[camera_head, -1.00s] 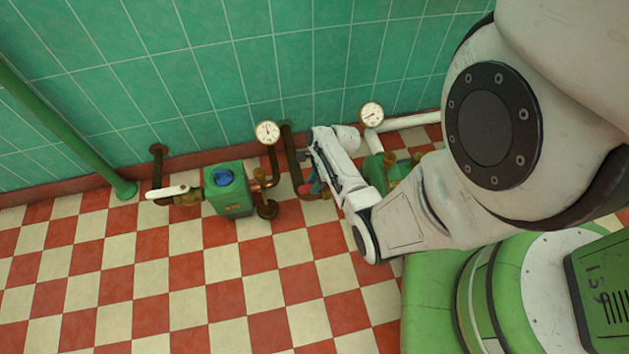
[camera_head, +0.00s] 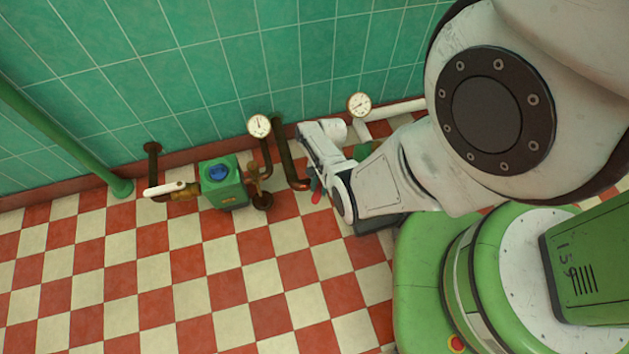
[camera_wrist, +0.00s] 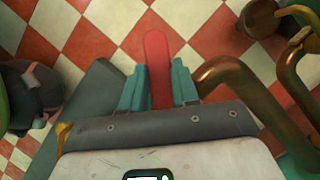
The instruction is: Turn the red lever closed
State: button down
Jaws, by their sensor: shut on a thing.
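The red lever (camera_wrist: 157,58) lies between the two teal fingers of my gripper (camera_wrist: 158,84) in the wrist view. The fingers are shut on it, and its rounded end sticks out past their tips over the tiled floor. In the head view a small red part of the lever (camera_head: 316,197) shows just below my gripper (camera_head: 315,185). My arm hides the rest of the lever and the valve body it belongs to.
A green box with a blue knob (camera_head: 218,173) and a white-handled lever (camera_head: 166,188) stand left of my gripper. Dark pipes (camera_head: 289,160) and two gauges, one left (camera_head: 259,126) and one right (camera_head: 359,104), are close by. The checkered floor in front is clear.

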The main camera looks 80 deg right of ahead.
jog(key=shift+s+d+n+g, duration=0.1)
jog(key=shift+s+n+g, duration=0.4)
jog(key=shift+s+n, duration=0.6)
jog(key=shift+s+n+g, duration=0.5)
jog(key=shift+s+n, duration=0.05)
jog(key=shift+n, duration=0.95)
jog(key=shift+s+d+n+g, duration=0.1)
jog(key=shift+s+n+g, duration=0.4)
jog(key=shift+s+n, duration=0.6)
jog(key=shift+w+n, duration=0.2)
jog(key=shift+n, duration=0.1)
jog(key=c, duration=0.8)
grip_release()
jog(key=shift+c, duration=0.2)
jog(key=p+v, duration=0.4)
jog(key=v, duration=0.6)
jog(key=shift+r+p, duration=0.4)
